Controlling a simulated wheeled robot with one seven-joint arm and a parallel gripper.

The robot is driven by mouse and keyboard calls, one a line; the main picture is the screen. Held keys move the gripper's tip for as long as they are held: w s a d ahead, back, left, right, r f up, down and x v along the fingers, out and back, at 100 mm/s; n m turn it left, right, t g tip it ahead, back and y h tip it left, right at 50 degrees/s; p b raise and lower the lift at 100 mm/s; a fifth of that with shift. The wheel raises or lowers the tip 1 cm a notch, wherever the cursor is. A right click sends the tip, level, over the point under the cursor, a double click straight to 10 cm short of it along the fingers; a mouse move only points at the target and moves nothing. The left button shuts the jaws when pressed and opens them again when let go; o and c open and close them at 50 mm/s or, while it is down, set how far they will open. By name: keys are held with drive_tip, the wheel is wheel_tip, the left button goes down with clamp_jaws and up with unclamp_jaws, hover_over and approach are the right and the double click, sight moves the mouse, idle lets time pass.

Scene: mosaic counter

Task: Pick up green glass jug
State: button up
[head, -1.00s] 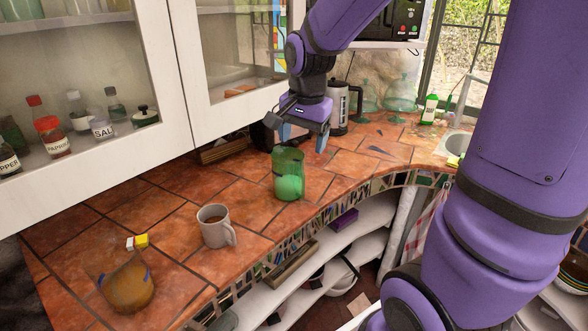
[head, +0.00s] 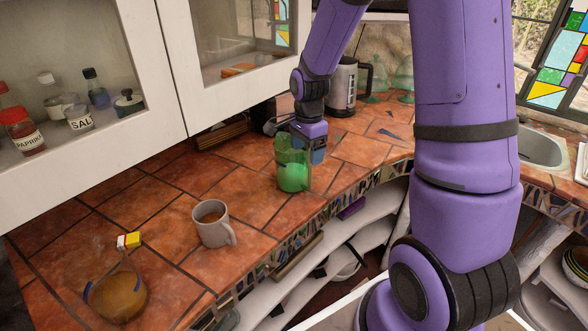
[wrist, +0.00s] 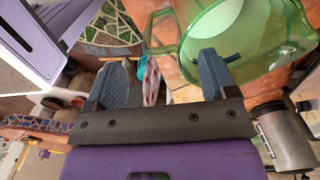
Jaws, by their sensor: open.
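The green glass jug (head: 293,172) stands upright on the tiled counter in the head view, near the front edge. My gripper (head: 309,150) is low behind it, with one blue finger showing at the jug's right and the rest partly hidden by the glass. In the wrist view my gripper (wrist: 164,78) is open, with nothing held between its fingers. There the jug (wrist: 250,30) fills the upper right, just beyond the right finger. Its handle (wrist: 148,35) reaches left, ahead of the gap between the fingers. I cannot tell whether a finger touches the glass.
A grey mug (head: 212,228) with brown contents stands left of the jug. Further left are a small yellow and white block (head: 129,241) and an amber-brown vessel (head: 119,296). A kettle (head: 343,86) stands behind my gripper. White cabinets (head: 70,140) overhang the counter's back.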

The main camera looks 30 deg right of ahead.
sight(306, 160)
drive_tip(key=shift+w+f, duration=0.1)
drive_tip(key=shift+f, duration=2.65)
drive_tip(key=shift+c, duration=0.3)
clamp_jaws()
